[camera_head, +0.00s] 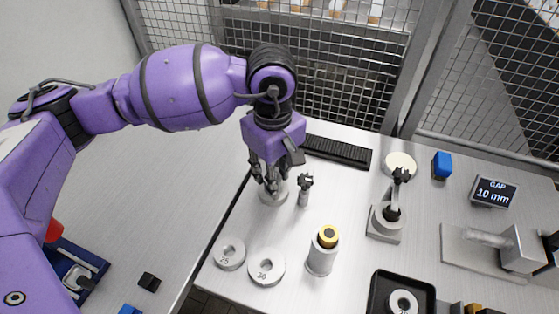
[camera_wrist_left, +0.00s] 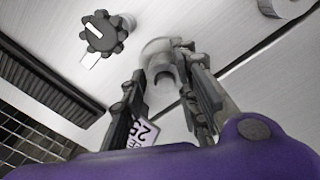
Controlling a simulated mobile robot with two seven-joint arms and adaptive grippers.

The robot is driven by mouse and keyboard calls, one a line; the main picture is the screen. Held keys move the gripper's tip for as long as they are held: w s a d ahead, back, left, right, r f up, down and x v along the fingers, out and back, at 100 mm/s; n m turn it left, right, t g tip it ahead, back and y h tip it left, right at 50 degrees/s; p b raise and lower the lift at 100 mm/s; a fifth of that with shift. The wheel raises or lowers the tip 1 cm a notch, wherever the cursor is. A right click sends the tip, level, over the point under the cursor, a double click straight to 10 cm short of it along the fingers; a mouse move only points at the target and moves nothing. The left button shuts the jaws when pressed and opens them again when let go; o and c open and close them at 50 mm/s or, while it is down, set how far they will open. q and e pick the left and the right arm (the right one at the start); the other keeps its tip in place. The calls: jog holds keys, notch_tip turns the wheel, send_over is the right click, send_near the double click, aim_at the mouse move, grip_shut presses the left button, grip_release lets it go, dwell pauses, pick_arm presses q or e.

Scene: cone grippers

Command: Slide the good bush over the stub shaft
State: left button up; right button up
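My left gripper (camera_head: 268,190) points down over a round grey piece (camera_head: 274,198) on the bench. In the left wrist view the fingers (camera_wrist_left: 163,72) stand apart on either side of this piece (camera_wrist_left: 158,50), which has a round post or collar in its middle; no firm contact shows. Grey ring bushes lie flat: one marked 25 (camera_head: 230,254), one marked 30 (camera_head: 266,267), and another (camera_head: 403,303) in a black tray. I cannot tell which bush is good. A horizontal stub shaft (camera_head: 484,236) juts left from a metal block (camera_head: 524,250). My right gripper is out of view.
A grey cylinder with a yellow top (camera_head: 322,259), a black-knobbed post (camera_head: 304,192) and a black-knobbed stand (camera_head: 386,222) rise from the bench. A display (camera_head: 494,192) reads GAP 10 mm. The black tray (camera_head: 376,293) is at the front. A dark keyboard-like strip (camera_head: 338,151) lies behind.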

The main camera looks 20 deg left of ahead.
pick_arm(q)
jog(key=shift+o, duration=0.6)
notch_tip(320, 180, up, 12)
dwell(0.6)
